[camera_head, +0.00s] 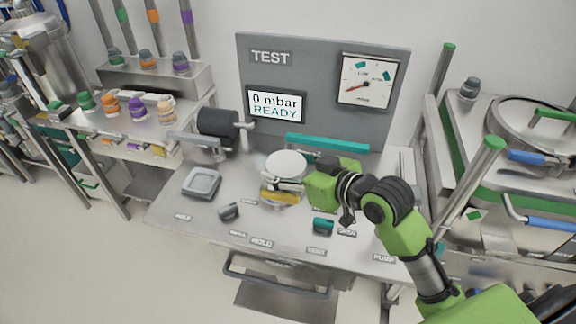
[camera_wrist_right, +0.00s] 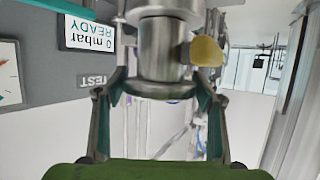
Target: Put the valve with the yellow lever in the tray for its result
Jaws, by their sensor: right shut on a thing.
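The valve with the yellow lever (camera_head: 281,198) is a metal body with a pale round end, over the middle of the test bench (camera_head: 165,215). My right gripper (camera_head: 302,190) comes in from the right and is shut on it. In the right wrist view the metal valve body (camera_wrist_right: 163,45) stands between the two fingers of the gripper (camera_wrist_right: 162,88), with the yellow lever (camera_wrist_right: 207,51) at its right. I cannot tell whether the valve touches the bench. A shallow grey square tray (camera_head: 202,182) lies empty on the bench's left part. My left gripper is not in view.
The TEST panel (camera_head: 270,57) behind reads "0 mbar READY" beside a dial gauge (camera_head: 365,82). A black cylinder (camera_head: 218,124) stands at the back left. Small dark and teal knobs (camera_head: 322,226) sit in front. A shelf (camera_head: 130,125) at left holds several coloured parts; steel equipment is right.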

